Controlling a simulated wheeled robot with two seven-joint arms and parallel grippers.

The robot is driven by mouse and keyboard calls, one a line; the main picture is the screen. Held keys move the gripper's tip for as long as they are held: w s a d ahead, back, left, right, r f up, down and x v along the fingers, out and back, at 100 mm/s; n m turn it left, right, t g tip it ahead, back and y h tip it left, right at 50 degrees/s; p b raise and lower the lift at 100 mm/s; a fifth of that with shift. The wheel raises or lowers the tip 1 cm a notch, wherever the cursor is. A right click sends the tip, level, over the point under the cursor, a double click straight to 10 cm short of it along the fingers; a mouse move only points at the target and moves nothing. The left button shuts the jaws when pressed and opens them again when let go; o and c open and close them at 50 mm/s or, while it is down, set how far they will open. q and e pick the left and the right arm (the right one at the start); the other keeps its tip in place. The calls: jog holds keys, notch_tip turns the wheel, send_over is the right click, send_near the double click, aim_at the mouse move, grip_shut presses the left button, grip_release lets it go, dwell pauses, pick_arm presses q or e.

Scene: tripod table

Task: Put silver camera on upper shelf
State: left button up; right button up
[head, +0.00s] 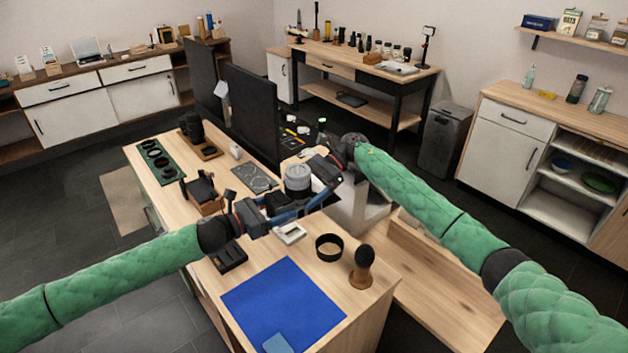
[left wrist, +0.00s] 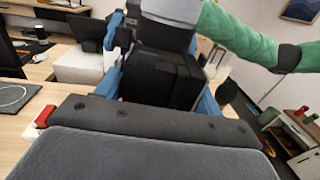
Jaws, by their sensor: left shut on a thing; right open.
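The camera (head: 297,180), with a silver round part and a dark body, is held above the workbench in the head view. My left gripper (head: 292,203) is shut on it. In the left wrist view, the camera's black body (left wrist: 160,82) sits between my blue fingers, with a grey part at its top. My right gripper (head: 322,172) is open, close beside the camera; its fingertips are partly hidden, and I cannot tell whether they touch it. A wall shelf (head: 573,40) is at the upper right, far from both grippers.
The workbench below holds a blue mat (head: 283,305), a black ring (head: 329,247), a dark knobbed brush (head: 362,262) and other gear. Dark panels (head: 252,110) stand behind. A grey bin (head: 443,133) and a side cabinet (head: 505,135) are to the right.

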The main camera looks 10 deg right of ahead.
pick_arm(q)
jog(key=shift+r, duration=0.15)
pick_arm(e)
jog(key=shift+x, duration=0.8)
jog(key=c, duration=1)
pick_arm(q)
jog(key=o, duration=1.5)
pick_arm(e)
jog(key=shift+r, duration=0.15)
jog(key=shift+c, duration=0.9)
pick_arm(q)
jog(key=shift+o, duration=0.2)
jog(key=shift+s+a, duration=0.25)
jog(key=shift+a, duration=0.3)
jog(key=v, duration=1)
jog(key=shift+s+a, duration=0.15)
jog(key=shift+a, duration=0.15)
